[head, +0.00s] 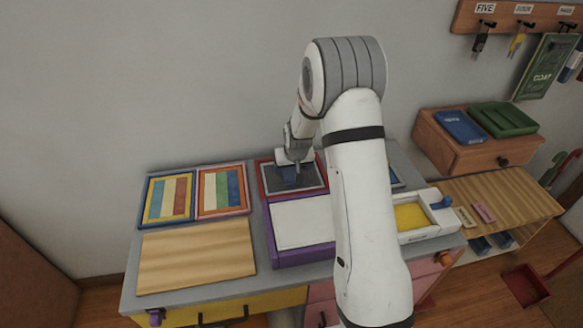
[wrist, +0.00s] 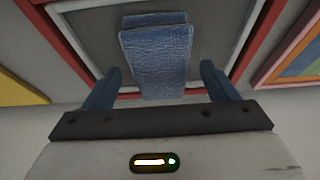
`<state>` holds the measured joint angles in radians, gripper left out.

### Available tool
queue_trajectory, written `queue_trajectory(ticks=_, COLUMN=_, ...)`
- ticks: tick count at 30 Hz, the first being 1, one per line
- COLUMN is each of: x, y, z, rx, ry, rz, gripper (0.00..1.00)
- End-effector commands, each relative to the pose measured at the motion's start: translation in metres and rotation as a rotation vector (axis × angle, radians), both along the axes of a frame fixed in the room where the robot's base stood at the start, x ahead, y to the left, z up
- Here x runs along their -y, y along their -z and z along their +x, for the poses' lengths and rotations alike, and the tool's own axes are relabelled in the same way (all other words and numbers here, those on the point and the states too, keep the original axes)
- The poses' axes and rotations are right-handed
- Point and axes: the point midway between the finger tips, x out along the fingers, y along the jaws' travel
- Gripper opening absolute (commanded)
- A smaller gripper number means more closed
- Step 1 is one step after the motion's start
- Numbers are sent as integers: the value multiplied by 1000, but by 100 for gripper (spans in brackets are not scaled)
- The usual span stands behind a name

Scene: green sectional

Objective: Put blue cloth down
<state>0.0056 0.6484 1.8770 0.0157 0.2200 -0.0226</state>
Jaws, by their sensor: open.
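The blue cloth (wrist: 157,62) is a small folded textured piece in the wrist view. It lies on the grey surface of a red-framed tray (head: 265,181) at the back of the table. My gripper (wrist: 158,85) is open, with one blue finger on each side of the cloth and a visible gap on both sides. In the head view my gripper (head: 291,174) points down over the red-framed tray, and the cloth is mostly hidden there by the gripper.
A wooden board (head: 196,257) and a purple-edged white box (head: 302,222) are in front. A white tray with yellow (head: 411,216) is at right. My arm hides part of the table.

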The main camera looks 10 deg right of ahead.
Motion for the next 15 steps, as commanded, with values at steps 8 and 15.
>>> queue_trajectory(ticks=8, x=0, y=-44, z=-16, rx=6, ry=0, rz=0, gripper=80)
queue_trajectory(ticks=15, x=1, y=-86, z=-35, rx=3, ry=1, rz=-1, gripper=80)
